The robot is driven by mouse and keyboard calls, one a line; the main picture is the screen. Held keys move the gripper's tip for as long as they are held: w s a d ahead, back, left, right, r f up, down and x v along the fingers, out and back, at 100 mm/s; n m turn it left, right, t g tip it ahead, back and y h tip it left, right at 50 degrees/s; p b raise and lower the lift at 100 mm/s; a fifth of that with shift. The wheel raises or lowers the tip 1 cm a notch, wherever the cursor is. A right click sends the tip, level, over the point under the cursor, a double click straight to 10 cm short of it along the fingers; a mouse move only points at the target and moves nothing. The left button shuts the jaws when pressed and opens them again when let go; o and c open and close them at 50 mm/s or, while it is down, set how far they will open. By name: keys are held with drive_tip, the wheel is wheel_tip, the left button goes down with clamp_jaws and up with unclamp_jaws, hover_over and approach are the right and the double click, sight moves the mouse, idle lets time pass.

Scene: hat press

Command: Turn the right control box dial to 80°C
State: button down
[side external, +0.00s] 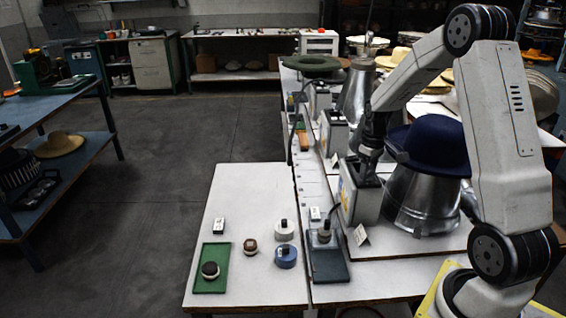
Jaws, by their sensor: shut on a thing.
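The nearest grey control box (368,202) stands in front of a metal hat form (420,205) with a dark blue felt hat (438,146) on it. I take it for the right control box. My gripper (369,175) points down onto the top of this box and is shut on its dial. The dial itself is hidden by the fingers, and its setting and scale cannot be read from here. A second control box (334,133) stands farther back, by another metal form (357,95).
A small white card (361,235) stands near the box. A green hat (313,63) lies farther back. My arm spans the right side.

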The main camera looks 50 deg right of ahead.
drive_tip(key=shift+n, duration=0.5)
drive_tip(key=shift+c, duration=1)
unclamp_jaws()
drive_tip(key=shift+r, duration=3.95)
drive_tip(key=shift+a, duration=0.1)
